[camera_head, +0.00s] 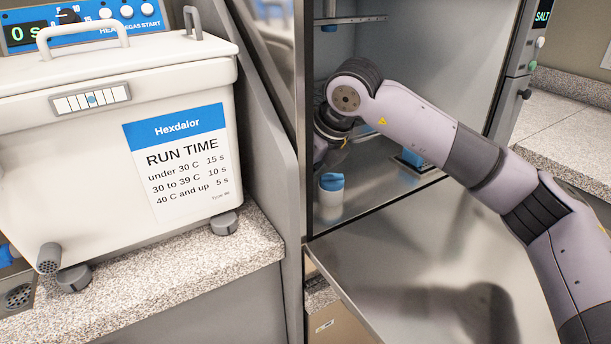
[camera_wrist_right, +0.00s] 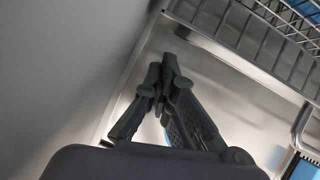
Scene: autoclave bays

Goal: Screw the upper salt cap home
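A small white bottle with a blue cap (camera_head: 331,182) stands on the floor of the open steel chamber (camera_head: 360,200), near its left wall. I cannot tell whether the cap is seated fully. My right arm reaches into the chamber from the right, its wrist above and close to the bottle. The right gripper is mostly hidden behind the wrist in the head view. In the right wrist view the right gripper (camera_wrist_right: 168,72) has its fingertips together, with nothing clear between them. A pale blue sliver shows between the finger bases. My left gripper is in neither view.
A display reading SALT (camera_head: 542,15) is right of the chamber. A wire rack (camera_wrist_right: 270,35) hangs inside it. A blue object (camera_head: 412,160) sits farther right on the chamber floor. The open door (camera_head: 400,270) extends forward. A white Hexdalor unit (camera_head: 90,170) stands left.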

